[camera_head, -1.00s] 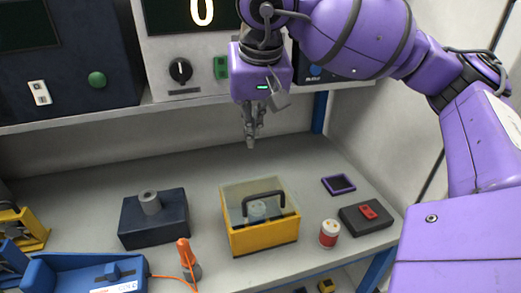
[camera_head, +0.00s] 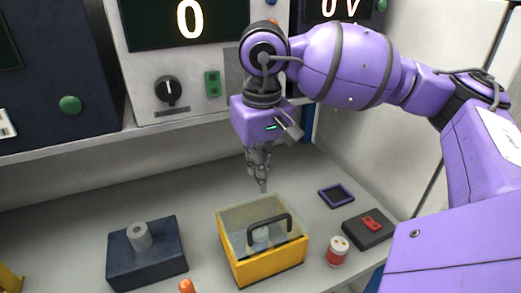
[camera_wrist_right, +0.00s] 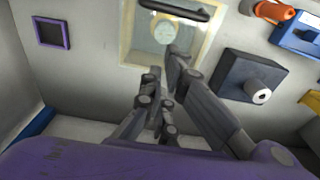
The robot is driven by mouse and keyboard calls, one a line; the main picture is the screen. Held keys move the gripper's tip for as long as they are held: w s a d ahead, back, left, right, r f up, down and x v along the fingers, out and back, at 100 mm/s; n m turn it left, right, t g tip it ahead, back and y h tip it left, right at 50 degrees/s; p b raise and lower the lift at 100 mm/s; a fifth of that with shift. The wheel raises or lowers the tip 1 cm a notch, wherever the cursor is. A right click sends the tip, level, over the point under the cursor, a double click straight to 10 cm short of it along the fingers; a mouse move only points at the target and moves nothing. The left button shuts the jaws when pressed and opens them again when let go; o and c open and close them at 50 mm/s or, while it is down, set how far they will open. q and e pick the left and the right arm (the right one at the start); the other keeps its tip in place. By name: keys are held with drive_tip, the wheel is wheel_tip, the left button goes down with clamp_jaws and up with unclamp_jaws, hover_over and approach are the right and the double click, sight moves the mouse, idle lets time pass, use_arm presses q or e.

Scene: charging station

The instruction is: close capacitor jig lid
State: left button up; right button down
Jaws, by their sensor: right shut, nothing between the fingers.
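The capacitor jig (camera_head: 262,268) is a yellow box with a clear lid (camera_head: 236,217) and a black arched handle (camera_head: 268,221). A pale round capacitor (camera_head: 260,235) shows through the clear part. I cannot tell from these views whether the lid lies fully flat. My right gripper (camera_head: 263,187) is shut and empty, pointing down above the jig's rear edge, apparently apart from it. In the right wrist view, the shut fingers (camera_wrist_right: 164,88) show in front of the jig's rear side, with the handle (camera_wrist_right: 174,10) beyond. My left gripper is not in view.
A dark block with a grey cylinder (camera_head: 139,236) stands left of the jig. A red-and-white can (camera_head: 337,251), a dark box with a red switch (camera_head: 370,224) and a purple-framed pad (camera_head: 337,196) stand to the right. A shelf with instruments (camera_head: 180,118) overhangs the back.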

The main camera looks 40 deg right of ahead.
drive_tip(key=s+f, duration=0.2)
drive_tip(key=f, duration=0.1)
drive_tip(key=shift+a+f+p, duration=0.15)
drive_tip(key=shift+p, duration=0.15)
drive_tip(key=shift+s+a+f, duration=0.1)
drive_tip(key=shift+s+f, duration=0.15)
drive_tip(key=shift+f, duration=0.1)
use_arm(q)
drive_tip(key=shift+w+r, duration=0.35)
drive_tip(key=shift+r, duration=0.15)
use_arm(e)
drive_tip(key=shift+f, duration=0.1)
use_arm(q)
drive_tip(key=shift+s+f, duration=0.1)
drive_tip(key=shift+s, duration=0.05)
